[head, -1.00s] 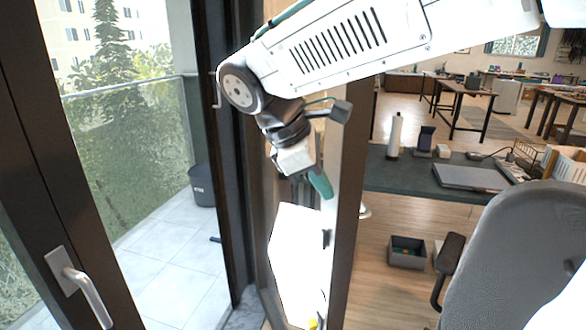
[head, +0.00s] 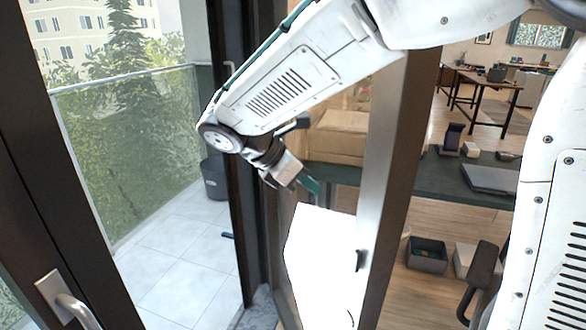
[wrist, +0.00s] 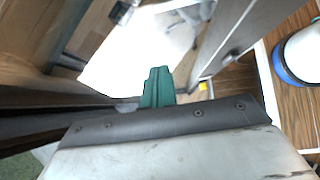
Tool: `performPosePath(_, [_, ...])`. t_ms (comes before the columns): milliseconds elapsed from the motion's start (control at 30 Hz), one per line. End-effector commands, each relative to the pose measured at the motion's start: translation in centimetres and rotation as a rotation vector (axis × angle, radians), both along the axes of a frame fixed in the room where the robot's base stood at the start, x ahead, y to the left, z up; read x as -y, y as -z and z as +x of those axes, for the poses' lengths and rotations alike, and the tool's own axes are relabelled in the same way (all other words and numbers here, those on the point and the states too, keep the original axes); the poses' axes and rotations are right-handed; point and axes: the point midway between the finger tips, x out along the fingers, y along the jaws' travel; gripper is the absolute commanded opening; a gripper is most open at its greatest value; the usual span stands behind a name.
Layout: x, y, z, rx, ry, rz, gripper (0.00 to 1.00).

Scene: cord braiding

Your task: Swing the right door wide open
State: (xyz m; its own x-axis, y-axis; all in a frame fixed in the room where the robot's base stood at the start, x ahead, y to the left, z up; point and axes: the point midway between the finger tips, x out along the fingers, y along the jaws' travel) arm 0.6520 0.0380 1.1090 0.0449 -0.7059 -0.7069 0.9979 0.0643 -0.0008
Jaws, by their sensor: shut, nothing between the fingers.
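The right door (head: 392,180) is a dark-framed glass leaf standing ajar, swung into the room. Its tall free edge faces me, and a dark handle part (head: 359,261) shows on that edge. My gripper (head: 312,186) has green fingertips and is shut and empty. It is between the dark post and the door's free edge, in front of the door's glass side; I cannot tell whether it touches. In the wrist view the green fingers (wrist: 157,88) are together, with the door's grey edge (wrist: 232,35) to their right.
The left door (head: 45,190) with a metal handle (head: 66,300) stands at left. Beyond the opening is a tiled balcony with a dark bin (head: 214,178). A desk (head: 450,178) and a grey box (head: 427,255) are in the room at right. A bright white panel (head: 320,255) shows at the glass.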

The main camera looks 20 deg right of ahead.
Motion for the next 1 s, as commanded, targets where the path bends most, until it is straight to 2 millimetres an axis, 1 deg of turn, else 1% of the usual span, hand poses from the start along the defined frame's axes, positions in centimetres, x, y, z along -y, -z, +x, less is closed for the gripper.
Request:
performPosePath(33, [0.8,0.7,0.0,-0.003,0.003,-0.001,0.00])
performPosePath(100, [2.0,0.5,0.1,0.001,0.004,0.000,0.00])
performPosePath(200, [3.4,0.5,0.2,0.001,0.005,0.001,0.00])
performPosePath(300, [4.2,0.4,0.2,0.001,0.004,0.000,0.00])
performPosePath(433, [4.6,0.4,0.3,0.001,0.002,0.000,0.00])
performPosePath(833, [4.7,0.4,0.3,0.001,-0.005,0.000,0.00])
performPosePath(1000, [5.7,0.4,0.2,0.001,-0.052,0.000,0.00])
